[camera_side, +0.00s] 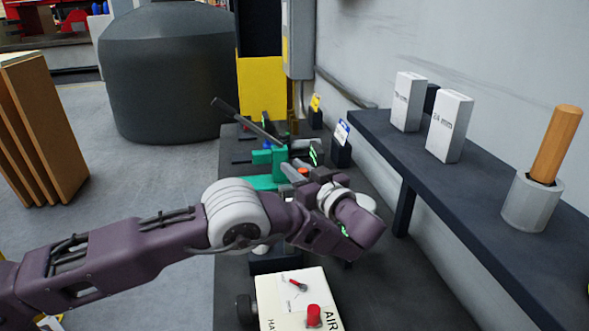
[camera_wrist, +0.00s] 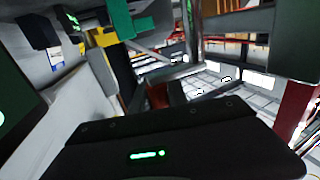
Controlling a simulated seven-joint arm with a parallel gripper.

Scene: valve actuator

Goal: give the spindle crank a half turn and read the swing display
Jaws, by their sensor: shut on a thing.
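The green valve actuator (camera_side: 262,180) stands on the dark bench, with a long dark lever (camera_side: 240,118) slanting up to the left. A small dark display with green lit marks (camera_side: 316,154) stands just behind it; I cannot read it. My gripper (camera_side: 303,177) is at the actuator's near right side, its fingers largely hidden by my wrist. In the wrist view, an orange-red grip (camera_wrist: 157,95), seemingly the spindle crank's, lies at the jaws beside grey metal bars. My gripper appears shut on it. The crank's angle is unclear.
A cream control box (camera_side: 290,295) with a red knob and a small red-tipped lever sits at the bench's near end. A dark shelf (camera_side: 450,185) on the right holds white boxes (camera_side: 449,126) and a grey cup with a wooden handle (camera_side: 533,200). A blue-labelled stand (camera_side: 341,145) is behind.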

